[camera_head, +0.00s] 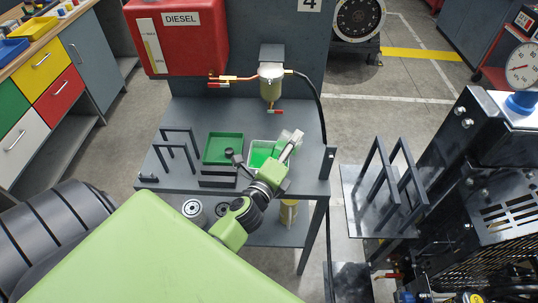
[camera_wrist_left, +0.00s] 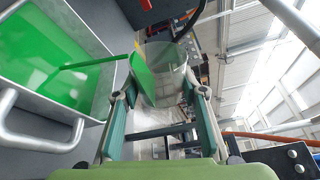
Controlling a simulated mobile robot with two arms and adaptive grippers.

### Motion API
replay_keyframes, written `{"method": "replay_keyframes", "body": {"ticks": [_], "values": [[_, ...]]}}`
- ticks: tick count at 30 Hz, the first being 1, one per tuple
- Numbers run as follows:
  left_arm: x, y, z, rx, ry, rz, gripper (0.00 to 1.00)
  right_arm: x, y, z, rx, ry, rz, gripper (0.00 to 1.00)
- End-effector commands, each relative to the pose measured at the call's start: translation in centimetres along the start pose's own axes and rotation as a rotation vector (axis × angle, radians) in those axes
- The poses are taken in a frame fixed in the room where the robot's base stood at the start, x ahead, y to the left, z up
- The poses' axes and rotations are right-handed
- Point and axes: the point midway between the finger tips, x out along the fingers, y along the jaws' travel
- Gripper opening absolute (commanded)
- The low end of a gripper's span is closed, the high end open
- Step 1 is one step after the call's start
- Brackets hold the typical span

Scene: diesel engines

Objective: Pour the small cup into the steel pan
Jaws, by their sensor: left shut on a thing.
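The small clear cup (camera_wrist_left: 165,72) is between the fingers of my left gripper (camera_wrist_left: 160,92) in the left wrist view. It is tipped well over, with green liquid at its mouth. A thin green stream runs from it into the steel pan (camera_wrist_left: 52,107), where green liquid covers the floor. In the head view my left gripper (camera_head: 287,150) is at the right side of the steel pan (camera_head: 253,154) on the grey table, shut on the cup (camera_head: 284,136). The gripper partly hides the cup and pan there. My right gripper is not in view.
A green tray (camera_head: 222,135) stands just left of the pan on the grey table (camera_head: 190,110). A dark frame stand (camera_head: 178,150) is at the table's left. A fuel filter (camera_head: 271,85) hangs behind, beside the red diesel tank (camera_head: 180,45). A black hose runs down the right.

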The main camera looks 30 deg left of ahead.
Motion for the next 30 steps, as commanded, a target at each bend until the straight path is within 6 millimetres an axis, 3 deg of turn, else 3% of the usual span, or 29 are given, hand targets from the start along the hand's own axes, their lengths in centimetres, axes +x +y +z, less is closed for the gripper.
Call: {"method": "replay_keyframes", "body": {"ticks": [30], "values": [[-0.2, 0.9, 0.8, -0.111, 0.0, -0.024, 0.24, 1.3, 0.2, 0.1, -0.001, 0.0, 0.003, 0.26]]}}
